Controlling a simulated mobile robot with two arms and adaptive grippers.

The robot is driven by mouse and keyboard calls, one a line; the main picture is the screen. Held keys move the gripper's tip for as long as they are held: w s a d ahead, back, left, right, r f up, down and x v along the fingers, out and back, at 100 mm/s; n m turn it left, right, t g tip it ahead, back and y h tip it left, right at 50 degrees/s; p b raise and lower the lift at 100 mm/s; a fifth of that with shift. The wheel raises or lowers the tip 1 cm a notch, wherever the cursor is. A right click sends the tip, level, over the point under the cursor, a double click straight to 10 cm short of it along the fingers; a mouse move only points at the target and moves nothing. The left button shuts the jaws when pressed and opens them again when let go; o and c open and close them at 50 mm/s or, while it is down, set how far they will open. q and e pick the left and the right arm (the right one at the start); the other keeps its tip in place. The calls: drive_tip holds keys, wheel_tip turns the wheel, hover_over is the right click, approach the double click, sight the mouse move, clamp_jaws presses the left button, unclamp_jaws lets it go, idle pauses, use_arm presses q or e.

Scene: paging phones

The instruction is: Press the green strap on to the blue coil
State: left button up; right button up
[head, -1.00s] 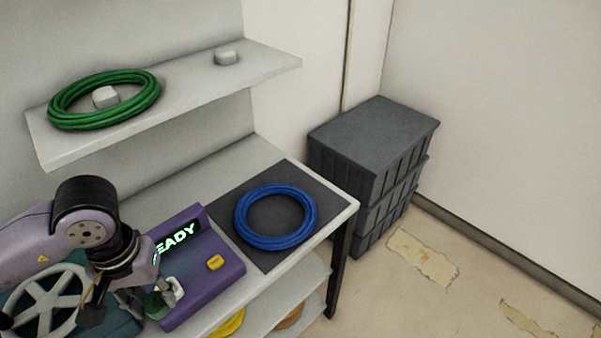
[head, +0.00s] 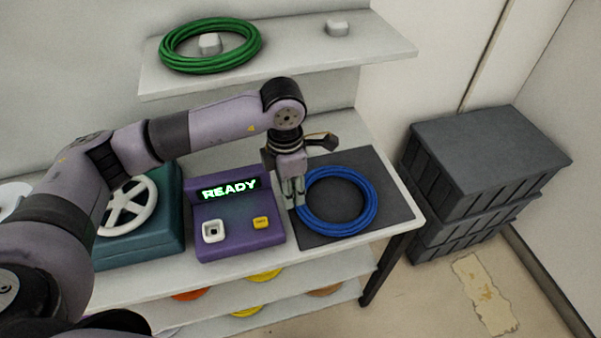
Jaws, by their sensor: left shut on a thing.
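The blue coil (head: 368,217) lies flat on a dark mat (head: 396,208) on the bench. My left gripper (head: 295,203) points down at the coil's left edge, with its fingertips close to or touching it; I cannot tell which. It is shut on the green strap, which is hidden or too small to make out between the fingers. A purple dispenser (head: 240,238) with a lit READY sign stands left of the mat. Its white square holder (head: 213,232) is in plain view. My right gripper is not in view.
A teal machine with a white wheel (head: 130,207) stands left of the dispenser. Stacked dark crates (head: 485,150) stand right of the bench. Yellow and orange coils lie on the lower shelf.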

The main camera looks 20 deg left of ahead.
use_arm(q)
drive_tip(key=n, duration=0.1)
drive_tip(key=w+n, duration=0.1)
drive_tip(key=n, duration=0.3)
drive_tip(key=shift+w+d+f+p, duration=0.1)
drive_tip(key=shift+w+d+p, duration=0.2)
drive_tip(key=shift+w+p, duration=0.1)
drive_tip(key=shift+w+d+f+n+b, duration=0.1)
drive_tip(key=shift+w+f+n+b, duration=0.35)
drive_tip(key=shift+f+n, duration=0.95)
drive_tip(key=shift+w+d+f+n+b, duration=0.1)
drive_tip(key=shift+w+f+n+b, duration=0.35)
drive_tip(key=shift+f+n, duration=0.9)
drive_tip(key=shift+w+d+f+n+b, duration=0.1)
drive_tip(key=shift+w+f+n+b, duration=0.15)
drive_tip(key=shift+f+n+b, duration=1.05)
drive_tip(key=shift+r+n+p, duration=0.3)
drive_tip(key=shift+n+p, duration=0.15)
drive_tip(key=shift+p, duration=0.2)
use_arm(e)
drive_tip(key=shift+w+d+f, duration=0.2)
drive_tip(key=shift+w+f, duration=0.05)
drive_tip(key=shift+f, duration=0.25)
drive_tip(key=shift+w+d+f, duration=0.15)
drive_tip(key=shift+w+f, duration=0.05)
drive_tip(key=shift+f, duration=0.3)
